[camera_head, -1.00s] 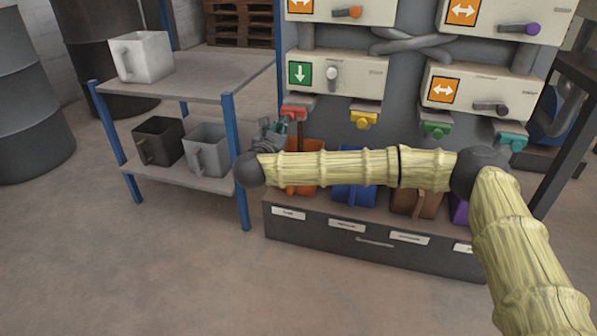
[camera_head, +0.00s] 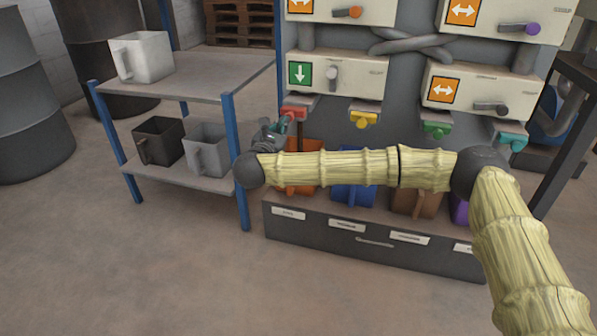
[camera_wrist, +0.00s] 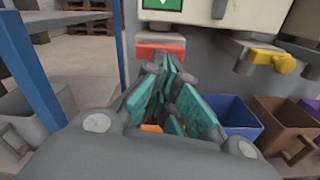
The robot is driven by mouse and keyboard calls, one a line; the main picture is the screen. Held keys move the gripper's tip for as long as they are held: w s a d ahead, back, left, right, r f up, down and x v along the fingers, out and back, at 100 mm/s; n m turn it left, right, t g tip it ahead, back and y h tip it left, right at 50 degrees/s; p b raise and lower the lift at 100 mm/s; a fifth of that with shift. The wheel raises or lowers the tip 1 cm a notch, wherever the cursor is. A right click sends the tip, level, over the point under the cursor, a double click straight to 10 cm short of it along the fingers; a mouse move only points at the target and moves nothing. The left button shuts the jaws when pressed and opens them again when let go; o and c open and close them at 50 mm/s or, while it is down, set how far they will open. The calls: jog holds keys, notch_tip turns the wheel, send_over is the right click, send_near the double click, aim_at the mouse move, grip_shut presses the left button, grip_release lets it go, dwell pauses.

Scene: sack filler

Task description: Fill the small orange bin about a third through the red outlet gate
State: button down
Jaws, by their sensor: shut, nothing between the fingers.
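The red outlet gate (camera_head: 293,113) sits on the left of the machine's row of outlets, below the panel with the green down-arrow sign (camera_head: 300,74). It also shows in the wrist view (camera_wrist: 161,49), just beyond my fingertips. My gripper (camera_head: 285,125) is shut and empty at the red gate; I cannot tell whether it touches it. The orange bin (camera_head: 308,175) stands below the red gate, partly hidden by my arm. In the wrist view only a bit of orange (camera_wrist: 151,128) shows between my teal fingers. The bin's contents are hidden.
Blue (camera_head: 353,191) and brown (camera_head: 408,202) bins stand right of the orange one on a dark base (camera_head: 375,254). Yellow (camera_head: 363,119), green (camera_head: 436,130) and teal (camera_head: 512,138) outlets sit above. A blue-posted shelf (camera_head: 190,72) with bins stands left.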

jog(key=shift+x, duration=2.6)
jog(key=p+v, duration=0.1)
jog(key=v, duration=0.8)
